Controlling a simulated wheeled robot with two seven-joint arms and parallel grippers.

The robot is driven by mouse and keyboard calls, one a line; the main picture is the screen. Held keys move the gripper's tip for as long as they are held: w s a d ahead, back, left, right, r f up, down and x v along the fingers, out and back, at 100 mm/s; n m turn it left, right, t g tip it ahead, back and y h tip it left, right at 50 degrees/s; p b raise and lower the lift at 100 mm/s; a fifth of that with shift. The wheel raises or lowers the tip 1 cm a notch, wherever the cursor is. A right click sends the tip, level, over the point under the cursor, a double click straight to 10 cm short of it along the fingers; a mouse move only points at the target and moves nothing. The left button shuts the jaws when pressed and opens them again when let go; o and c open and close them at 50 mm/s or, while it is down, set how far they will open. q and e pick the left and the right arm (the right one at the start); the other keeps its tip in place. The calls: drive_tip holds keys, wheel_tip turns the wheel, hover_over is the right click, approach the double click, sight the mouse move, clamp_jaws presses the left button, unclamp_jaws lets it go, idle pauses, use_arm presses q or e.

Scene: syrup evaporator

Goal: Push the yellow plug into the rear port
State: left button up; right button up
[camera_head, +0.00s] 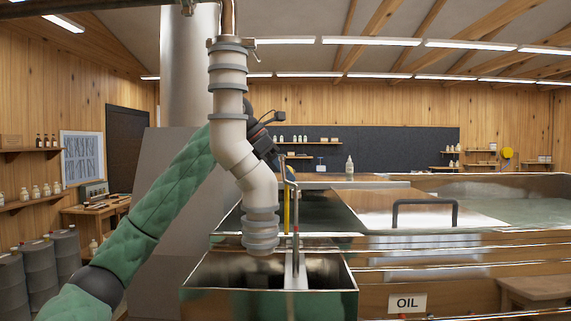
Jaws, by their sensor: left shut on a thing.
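My left arm comes in from the lower left in its green sleeve. My dark left gripper (278,164) is behind the bent white pipe, which hides part of it. It is shut at the top of the upright yellow plug (287,208), a narrow strip partly covered by a grey metal rod in front. The plug's lower end is above or at the metal pan, and I cannot tell whether it touches anything. The rear port cannot be made out; the pipe, the rod and the pan walls block that area. My right gripper is not in view.
The white pipe (230,130) with grey clamps hangs down in front of the gripper. Below is an open metal box (270,290). A lidded pan with a dark handle (425,202) lies right, above an OIL sign (406,303). A bottle (349,168) stands behind.

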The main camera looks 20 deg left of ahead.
sight(286, 227)
use_arm(q)
drive_tip(key=shift+w+f, duration=0.1)
drive_tip(key=shift+f, duration=4.35)
wheel_tip(286, 227, down, 4)
drive_tip(key=b, duration=0.2)
drive_tip(key=shift+r+b, duration=0.2)
drive_tip(key=shift+b, duration=0.1)
drive_tip(key=shift+f+b, duration=0.5)
drive_tip(key=shift+f, duration=0.45)
drive_tip(key=shift+a+f+b, duration=0.1)
drive_tip(key=shift+f+b, duration=0.3)
drive_tip(key=shift+b, duration=0.25)
drive_tip(key=o, duration=1.2)
drive_tip(key=shift+f, duration=0.1)
